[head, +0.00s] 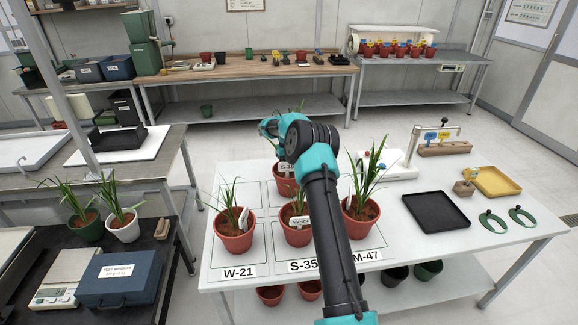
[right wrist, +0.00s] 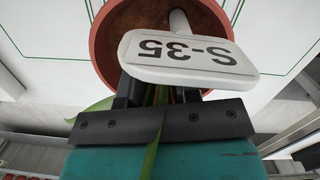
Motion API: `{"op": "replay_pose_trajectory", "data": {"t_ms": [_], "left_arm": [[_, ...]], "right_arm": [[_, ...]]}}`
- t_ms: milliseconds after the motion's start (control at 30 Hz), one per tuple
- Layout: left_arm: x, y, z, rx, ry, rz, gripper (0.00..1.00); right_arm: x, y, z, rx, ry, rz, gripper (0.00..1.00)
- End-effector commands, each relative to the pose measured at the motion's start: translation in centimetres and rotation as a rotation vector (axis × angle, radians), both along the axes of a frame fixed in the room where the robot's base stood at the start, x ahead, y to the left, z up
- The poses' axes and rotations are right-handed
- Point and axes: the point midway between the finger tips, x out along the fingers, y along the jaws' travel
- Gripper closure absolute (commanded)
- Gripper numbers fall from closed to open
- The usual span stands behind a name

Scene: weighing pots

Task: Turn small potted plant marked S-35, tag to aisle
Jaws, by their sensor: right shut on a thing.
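The small potted plant marked S-35 (head: 284,185) is a red-brown pot in the back row of the white table, partly behind my right arm. In the right wrist view its pot (right wrist: 112,52) and white tag (right wrist: 188,52) show close up, the S-35 upside down. My right gripper (right wrist: 158,94) is shut on the plant, with green leaves running between and below its fingers. The tag hides part of the fingers, so the exact grip point is unclear. I cannot tell whether the pot is lifted. My left gripper is not in view.
In front stand a left pot (head: 236,240), a middle pot (head: 297,236) tagged W-21 and a right pot (head: 366,214), above labels W-21, S-35 and M-47. A black tray (head: 435,212) lies to the right. The outlined cell at back left is empty.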

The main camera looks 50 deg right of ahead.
Motion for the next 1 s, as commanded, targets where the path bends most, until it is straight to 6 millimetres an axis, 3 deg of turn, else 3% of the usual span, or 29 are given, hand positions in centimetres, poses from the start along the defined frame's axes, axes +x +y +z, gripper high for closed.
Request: {"op": "replay_pose_trajectory", "data": {"t_ms": [533, 567, 833, 1000], "left_arm": [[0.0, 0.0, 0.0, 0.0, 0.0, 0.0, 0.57], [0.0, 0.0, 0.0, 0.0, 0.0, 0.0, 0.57], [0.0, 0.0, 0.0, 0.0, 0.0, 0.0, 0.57], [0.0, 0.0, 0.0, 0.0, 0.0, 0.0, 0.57]], "right_arm": [[0.03, -0.06, -0.17, -0.002, -0.002, 0.001, 1.0], [0.03, -0.06, -0.17, -0.002, -0.002, 0.001, 0.68], [0.01, -0.03, -0.25, -0.001, -0.001, 0.001, 0.42], [0.0, -0.01, -0.29, 0.0, 0.0, 0.001, 0.41]]}}
